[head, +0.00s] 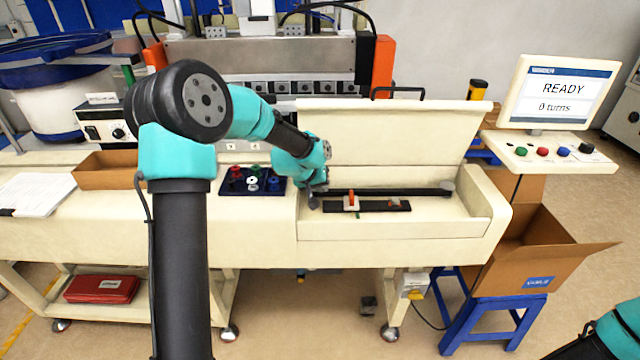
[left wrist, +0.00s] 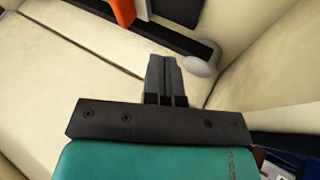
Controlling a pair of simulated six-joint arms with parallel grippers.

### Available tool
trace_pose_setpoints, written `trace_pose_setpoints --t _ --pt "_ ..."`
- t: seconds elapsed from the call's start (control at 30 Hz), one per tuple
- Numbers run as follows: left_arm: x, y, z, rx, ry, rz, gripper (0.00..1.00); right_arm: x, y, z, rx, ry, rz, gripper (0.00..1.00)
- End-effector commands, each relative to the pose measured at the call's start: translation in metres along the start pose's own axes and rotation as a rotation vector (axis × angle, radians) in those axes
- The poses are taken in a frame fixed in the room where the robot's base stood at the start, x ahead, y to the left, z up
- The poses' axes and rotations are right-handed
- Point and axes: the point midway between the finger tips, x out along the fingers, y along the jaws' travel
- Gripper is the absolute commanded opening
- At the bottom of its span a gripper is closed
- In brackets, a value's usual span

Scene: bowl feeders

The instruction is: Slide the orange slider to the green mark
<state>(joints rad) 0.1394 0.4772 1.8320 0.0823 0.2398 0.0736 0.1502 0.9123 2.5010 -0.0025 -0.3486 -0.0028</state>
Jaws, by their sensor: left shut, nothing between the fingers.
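The orange slider (head: 351,201), with a pale part beside it, stands on a black track (head: 375,206) in the cream machine's open bay. It sits toward the track's left end. It also shows at the top edge of the left wrist view (left wrist: 122,11). My right gripper is out of view; only part of my right arm shows at lower right.
A dark bar (head: 400,191) with a rounded grey end runs behind the track. The raised cream lid (head: 390,130) stands behind the bay. A dark tray of coloured buttons (head: 250,180) lies left of it. A monitor (head: 562,92) reads READY, 0 turns.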

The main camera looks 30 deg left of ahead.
Motion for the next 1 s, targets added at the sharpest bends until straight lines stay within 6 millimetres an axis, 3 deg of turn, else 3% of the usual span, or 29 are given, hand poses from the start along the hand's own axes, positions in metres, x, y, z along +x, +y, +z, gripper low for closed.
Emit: trace_pose_setpoints --t 0.4,0.7,1.0 --pt "0.066 0.000 0.001 0.001 -0.002 0.000 0.00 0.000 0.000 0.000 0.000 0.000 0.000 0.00" --pt "0.080 0.029 0.001 0.003 -0.001 0.000 0.00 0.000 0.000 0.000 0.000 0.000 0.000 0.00" --pt "0.083 0.036 0.000 0.001 0.000 0.000 0.00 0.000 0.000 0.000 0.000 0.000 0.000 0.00"
